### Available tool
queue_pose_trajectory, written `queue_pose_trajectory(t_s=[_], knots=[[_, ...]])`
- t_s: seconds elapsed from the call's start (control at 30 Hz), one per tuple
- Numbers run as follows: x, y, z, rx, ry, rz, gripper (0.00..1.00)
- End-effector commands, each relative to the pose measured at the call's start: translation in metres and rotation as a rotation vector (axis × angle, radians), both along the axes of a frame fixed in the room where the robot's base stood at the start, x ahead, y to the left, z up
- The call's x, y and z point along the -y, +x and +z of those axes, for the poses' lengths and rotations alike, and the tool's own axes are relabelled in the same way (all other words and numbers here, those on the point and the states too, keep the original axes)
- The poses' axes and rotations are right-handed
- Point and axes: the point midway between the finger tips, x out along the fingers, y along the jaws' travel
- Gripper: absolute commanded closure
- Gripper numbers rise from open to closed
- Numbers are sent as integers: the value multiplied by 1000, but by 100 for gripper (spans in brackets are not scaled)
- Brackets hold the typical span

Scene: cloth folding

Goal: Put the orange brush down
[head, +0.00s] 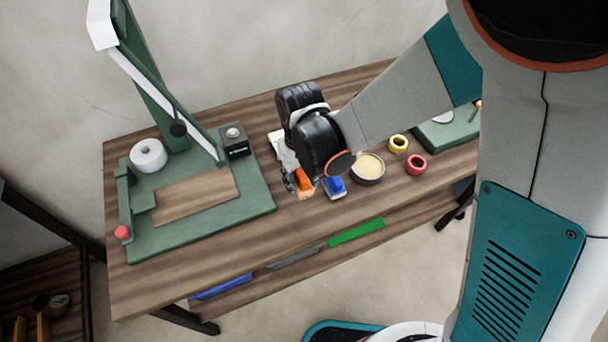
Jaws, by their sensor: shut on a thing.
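The orange brush (304,181) is at the middle of the wooden table, below and beside the black wrist of my arm. My gripper (293,184) is mostly hidden behind the wrist; a small part of it shows at the left side of the brush. It is shut on the orange brush. I cannot tell whether the brush touches the table top. A blue brush-like item (335,186) lies just to the right of it.
A green press stand (200,220) fills the table's left side, with a black box (234,141) and a white roll (148,155). A round tin (368,169), a yellow ring (398,144) and a red ring (416,164) stand to the right. The front middle strip is bare.

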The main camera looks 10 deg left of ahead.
Motion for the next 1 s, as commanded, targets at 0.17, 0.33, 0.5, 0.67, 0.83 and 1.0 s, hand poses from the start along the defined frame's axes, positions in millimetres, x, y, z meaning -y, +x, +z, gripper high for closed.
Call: queue_pose_trajectory(t_s=[0.17, 0.33, 0.5, 0.67, 0.83, 1.0], knots=[[0, 0, -28, 0, 0, 0, 87], [0, 0, -34, 0, 0, -1, 87], [0, 0, -53, 0, 0, -1, 87], [0, 0, -74, 0, 0, -1, 87], [0, 0, -74, 0, 0, -1, 87], [0, 0, -75, 0, 0, -1, 87]])
